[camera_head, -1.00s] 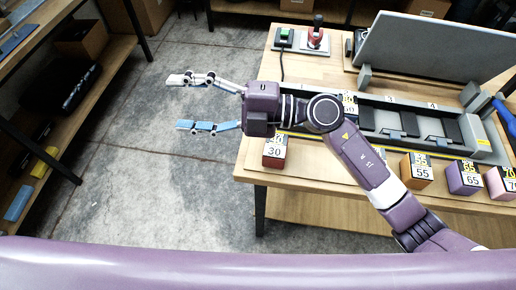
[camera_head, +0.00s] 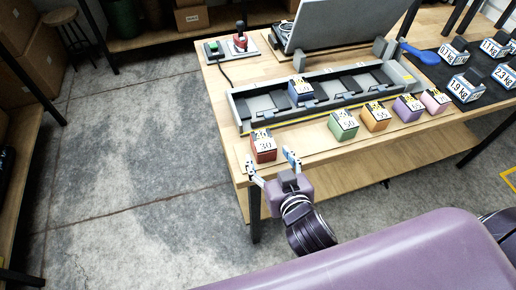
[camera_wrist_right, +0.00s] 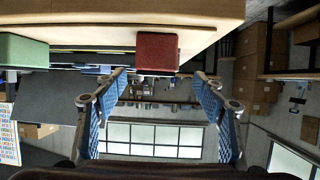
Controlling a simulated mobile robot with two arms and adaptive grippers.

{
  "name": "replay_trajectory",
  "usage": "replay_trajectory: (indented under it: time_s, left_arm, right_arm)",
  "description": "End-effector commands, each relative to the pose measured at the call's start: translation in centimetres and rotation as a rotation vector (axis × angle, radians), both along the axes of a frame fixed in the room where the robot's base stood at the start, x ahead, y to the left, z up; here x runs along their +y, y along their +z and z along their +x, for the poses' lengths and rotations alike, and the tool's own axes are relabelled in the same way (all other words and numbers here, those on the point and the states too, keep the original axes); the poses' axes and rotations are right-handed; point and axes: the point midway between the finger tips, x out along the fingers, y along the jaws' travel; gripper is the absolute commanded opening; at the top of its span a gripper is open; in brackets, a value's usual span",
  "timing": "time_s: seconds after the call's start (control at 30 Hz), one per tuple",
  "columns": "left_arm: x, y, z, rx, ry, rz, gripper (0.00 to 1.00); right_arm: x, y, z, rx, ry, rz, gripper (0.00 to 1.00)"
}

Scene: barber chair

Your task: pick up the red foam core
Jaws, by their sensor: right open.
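The red foam core (camera_head: 263,150), a small block labelled 30, sits at the near left corner of the wooden table (camera_head: 225,90). In the right wrist view the red block (camera_wrist_right: 157,52) shows at upper middle, between and beyond the fingers. My right gripper (camera_head: 270,162) is open and empty, just off the table's front edge, with its fingers pointing at the red block. In the wrist view its two blue-padded fingers (camera_wrist_right: 160,85) are spread apart. No contact with the block shows. My left gripper is not in view.
A green block (camera_head: 343,126), an orange block (camera_head: 375,118), a purple block (camera_head: 407,108) and a pink block (camera_head: 434,101) stand to the right along the front edge. A grey slotted tray (camera_head: 240,112) with a blue block (camera_head: 300,92) lies behind. Floor to the left is clear.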

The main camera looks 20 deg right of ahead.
Motion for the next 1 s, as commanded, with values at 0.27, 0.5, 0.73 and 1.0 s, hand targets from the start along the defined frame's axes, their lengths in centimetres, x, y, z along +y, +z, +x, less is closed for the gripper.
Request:
replay_trajectory:
  time_s: [0.27, 0.5, 0.73, 1.0]
  left_arm:
    - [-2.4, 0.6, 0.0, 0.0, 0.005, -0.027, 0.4]
    - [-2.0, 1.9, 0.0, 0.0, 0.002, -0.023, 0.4]
    - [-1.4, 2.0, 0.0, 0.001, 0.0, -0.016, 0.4]
    - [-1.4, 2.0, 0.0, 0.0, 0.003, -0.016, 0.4]
  right_arm:
    - [-0.1, -0.8, 2.5, -0.003, 0.001, -0.003, 0.64]
    - [-0.4, -1.6, 5.3, -0.004, 0.001, -0.005, 0.64]
    - [-0.3, -2.6, 7.0, -0.002, 0.001, -0.003, 0.64]
    - [-0.3, -2.7, 7.0, -0.003, 0.001, -0.002, 0.59]
